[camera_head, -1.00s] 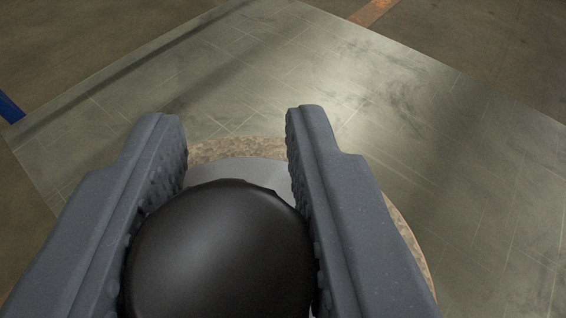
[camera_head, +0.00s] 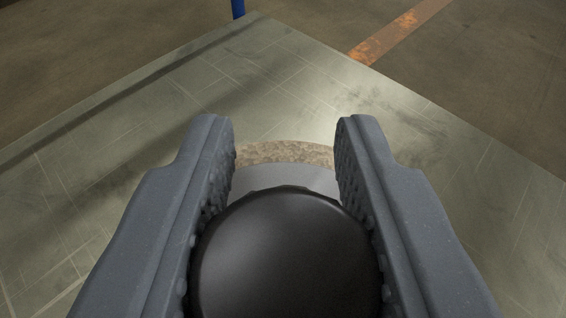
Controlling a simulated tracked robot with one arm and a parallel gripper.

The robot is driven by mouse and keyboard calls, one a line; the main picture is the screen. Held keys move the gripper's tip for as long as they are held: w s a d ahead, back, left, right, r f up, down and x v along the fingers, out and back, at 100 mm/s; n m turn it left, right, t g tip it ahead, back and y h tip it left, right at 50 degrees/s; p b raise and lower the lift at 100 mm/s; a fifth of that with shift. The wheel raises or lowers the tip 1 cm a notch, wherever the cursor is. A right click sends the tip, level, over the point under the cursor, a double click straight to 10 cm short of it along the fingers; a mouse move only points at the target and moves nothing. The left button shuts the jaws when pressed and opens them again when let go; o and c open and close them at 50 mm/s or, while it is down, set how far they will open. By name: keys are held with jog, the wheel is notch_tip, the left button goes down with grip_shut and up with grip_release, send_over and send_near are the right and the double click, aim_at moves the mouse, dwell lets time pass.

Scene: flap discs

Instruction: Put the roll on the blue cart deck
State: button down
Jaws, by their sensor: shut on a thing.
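My gripper (camera_head: 287,130) is shut on a black, smooth, round-topped thing (camera_head: 285,255), which I take for the roll. I cannot tell whether the ring and rim are one piece with the black top. The lower part of the held thing is cut off by the frame. No blue deck shows.
A scratched grey-green flat surface (camera_head: 270,80) lies beyond and around the fingers. A blue post (camera_head: 238,9) stands at its far corner. Brown floor (camera_head: 480,60) with an orange-brown strip (camera_head: 400,32) lies past the edge.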

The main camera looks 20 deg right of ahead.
jog(key=shift+w+d+f+b, duration=0.1)
jog(key=shift+f+b, duration=0.65)
jog(key=shift+f, duration=0.95)
jog(key=c, duration=1.1)
grip_release()
jog(key=p+v, duration=0.3)
jog(key=v, duration=0.9)
